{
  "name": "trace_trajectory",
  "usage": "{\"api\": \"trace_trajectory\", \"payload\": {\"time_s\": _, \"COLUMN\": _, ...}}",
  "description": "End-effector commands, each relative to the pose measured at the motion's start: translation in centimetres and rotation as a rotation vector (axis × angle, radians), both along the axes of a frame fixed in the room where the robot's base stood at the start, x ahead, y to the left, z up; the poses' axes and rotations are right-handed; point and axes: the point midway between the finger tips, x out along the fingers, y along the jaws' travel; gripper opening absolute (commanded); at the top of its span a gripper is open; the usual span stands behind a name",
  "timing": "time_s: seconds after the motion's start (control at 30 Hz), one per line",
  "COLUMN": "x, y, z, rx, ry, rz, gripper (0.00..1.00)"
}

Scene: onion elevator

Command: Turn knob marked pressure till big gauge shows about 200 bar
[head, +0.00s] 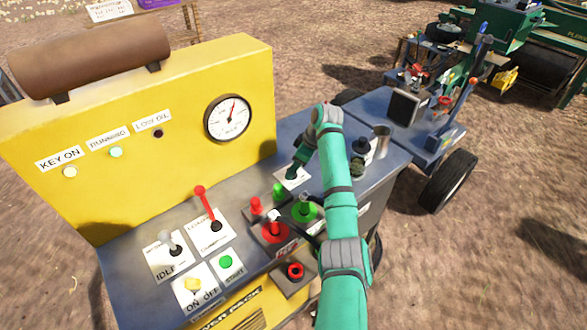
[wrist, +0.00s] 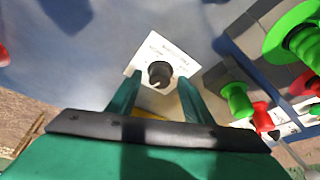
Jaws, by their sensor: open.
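The knob (wrist: 160,73) is small, round and black, on a white label plate (wrist: 178,52) whose print is too small and blurred to read. My gripper (wrist: 157,92) is open in the wrist view, its two green fingers on either side of the knob's near side; I cannot tell whether they touch it. In the head view my gripper (head: 294,172) is over the white plate (head: 292,178) and the knob is hidden there. The big gauge (head: 228,118) is a white dial on the yellow panel, its red needle pointing up and slightly right; its numbers are unreadable.
A red-handled lever (head: 207,205) and a grey-handled lever (head: 170,238) stand at the left of the console. Red and green valve fittings (head: 275,232) crowd beside my arm. A green button (head: 225,262) and a red knob (head: 295,271) sit at the front.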

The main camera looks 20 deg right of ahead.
Motion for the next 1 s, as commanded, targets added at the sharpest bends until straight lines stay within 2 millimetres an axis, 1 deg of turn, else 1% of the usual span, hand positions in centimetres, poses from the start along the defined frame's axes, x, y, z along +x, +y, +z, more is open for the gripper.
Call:
{"api": "trace_trajectory", "payload": {"time_s": 0.13, "x": 0.23, "y": 0.30, "z": -0.69, "rx": 0.000, "ry": 0.000, "rz": 0.001, "gripper": 0.46}}
{"api": "trace_trajectory", "payload": {"time_s": 0.4, "x": 0.25, "y": 0.28, "z": -0.78, "rx": 0.000, "ry": -0.001, "rz": 0.000, "gripper": 0.46}}
{"api": "trace_trajectory", "payload": {"time_s": 0.43, "x": 0.24, "y": 0.26, "z": -0.77, "rx": 0.000, "ry": -0.001, "rz": 0.000, "gripper": 0.41}}
{"api": "trace_trajectory", "payload": {"time_s": 0.47, "x": 0.24, "y": 0.24, "z": -0.77, "rx": 0.000, "ry": -0.001, "rz": 0.000, "gripper": 0.34}}
{"api": "trace_trajectory", "payload": {"time_s": 0.5, "x": 0.23, "y": 0.22, "z": -0.77, "rx": 0.000, "ry": -0.001, "rz": 0.000, "gripper": 0.24}}
{"api": "trace_trajectory", "payload": {"time_s": 0.57, "x": 0.23, "y": 0.19, "z": -0.77, "rx": 0.000, "ry": -0.001, "rz": -0.001, "gripper": 0.10}}
{"api": "trace_trajectory", "payload": {"time_s": 0.6, "x": 0.22, "y": 0.18, "z": -0.76, "rx": 0.000, "ry": -0.001, "rz": -0.001, "gripper": 0.05}}
{"api": "trace_trajectory", "payload": {"time_s": 0.83, "x": 0.20, "y": 0.15, "z": -0.76, "rx": 0.000, "ry": -0.001, "rz": -0.013, "gripper": 0.05}}
{"api": "trace_trajectory", "payload": {"time_s": 1.0, "x": 0.17, "y": 0.21, "z": -0.75, "rx": -0.001, "ry": -0.002, "rz": -0.065, "gripper": 0.05}}
